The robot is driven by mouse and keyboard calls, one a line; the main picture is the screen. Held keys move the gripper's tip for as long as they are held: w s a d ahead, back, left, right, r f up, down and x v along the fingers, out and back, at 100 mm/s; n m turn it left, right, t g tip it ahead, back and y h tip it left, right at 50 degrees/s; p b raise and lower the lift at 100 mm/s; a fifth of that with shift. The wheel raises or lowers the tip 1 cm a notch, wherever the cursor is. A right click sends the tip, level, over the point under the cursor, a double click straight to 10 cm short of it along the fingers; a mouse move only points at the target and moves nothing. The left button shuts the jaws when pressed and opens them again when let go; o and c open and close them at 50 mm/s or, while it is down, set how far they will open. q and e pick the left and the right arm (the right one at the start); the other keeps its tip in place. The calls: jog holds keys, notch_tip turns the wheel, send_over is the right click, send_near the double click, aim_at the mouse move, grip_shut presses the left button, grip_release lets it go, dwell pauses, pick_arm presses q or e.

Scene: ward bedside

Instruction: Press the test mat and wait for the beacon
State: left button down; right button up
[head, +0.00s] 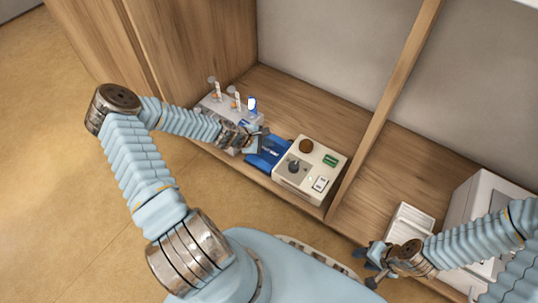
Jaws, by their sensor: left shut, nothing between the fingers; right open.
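The blue test mat (268,153) lies on the wooden shelf, with small white lettering too small to read. My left gripper (257,141) is shut and empty at the mat's left edge, over or against it. I cannot tell whether it touches the mat. Right of the mat stands a cream control box (318,159) with a dark knob, a green display and a white switch. A brown dome (306,146) on its top looks unlit and may be the beacon. My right gripper (367,265) is open and empty in front of the shelf at lower right.
A pale rack (221,108) with several upright items, one blue and white (252,104), stands left of the mat, close to my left forearm. A wooden divider (385,105) rises right of the box. Beyond it are a white tray (411,222) and a white cabinet (480,200).

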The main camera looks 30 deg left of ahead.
aim_at(273, 149)
pick_arm(q)
jog(key=shift+f+b, duration=0.3)
jog(key=shift+f, duration=0.6)
pick_arm(e)
jog(key=shift+f, duration=0.65)
pick_arm(q)
jog(key=shift+f, duration=0.1)
pick_arm(e)
jog(key=shift+f, duration=0.1)
dwell(0.5)
pick_arm(q)
jog(key=shift+f+b, duration=0.3)
pick_arm(e)
jog(key=shift+f, duration=0.2)
pick_arm(q)
jog(key=shift+f+b, duration=0.35)
jog(key=shift+f, duration=0.1)
pick_arm(e)
jog(key=shift+f, duration=0.3)
dwell(0.4)
pick_arm(q)
jog(key=shift+r+p, duration=0.7)
jog(key=shift+r, duration=0.15)
pick_arm(e)
jog(key=shift+r, duration=0.7)
